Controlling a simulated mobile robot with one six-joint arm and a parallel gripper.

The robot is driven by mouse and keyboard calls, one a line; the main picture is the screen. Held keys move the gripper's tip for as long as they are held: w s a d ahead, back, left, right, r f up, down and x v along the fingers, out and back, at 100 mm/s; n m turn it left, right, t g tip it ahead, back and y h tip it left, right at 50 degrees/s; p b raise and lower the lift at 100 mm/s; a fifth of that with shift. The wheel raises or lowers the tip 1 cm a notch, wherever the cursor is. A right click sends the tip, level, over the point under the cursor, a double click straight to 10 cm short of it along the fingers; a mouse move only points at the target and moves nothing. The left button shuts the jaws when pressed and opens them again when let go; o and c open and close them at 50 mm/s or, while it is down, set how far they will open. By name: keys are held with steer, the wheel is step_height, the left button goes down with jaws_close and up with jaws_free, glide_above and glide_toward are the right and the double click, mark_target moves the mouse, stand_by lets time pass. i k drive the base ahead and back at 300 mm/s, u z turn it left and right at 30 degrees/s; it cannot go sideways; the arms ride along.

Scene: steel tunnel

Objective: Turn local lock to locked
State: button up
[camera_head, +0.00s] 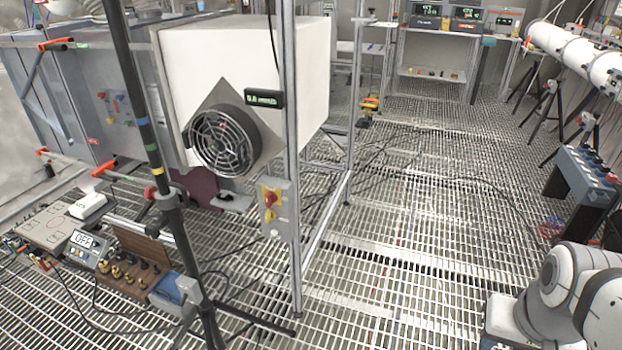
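A small grey switch box (281,222) is fixed to an upright metal post near the middle of the view. On its front is a red rotary handle (270,198) on a yellow plate, with a smaller yellowish part below it. This looks like the local lock, but its label and the handle's exact position are too small to read. White and grey links of my arm show at the lower right corner, well apart from the box. My gripper is out of the picture.
A white cabinet (300,70) with a round black fan (225,140) stands behind the post. A dark pole (135,90) and instruments, including a meter (84,243), stand at left. Open grated floor (390,260) lies between the box and my arm. Cables cross it.

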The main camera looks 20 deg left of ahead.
mark_target(270, 214)
steer(key=u, duration=2.3)
steer(key=i, duration=0.5)
steer(key=u, duration=0.05)
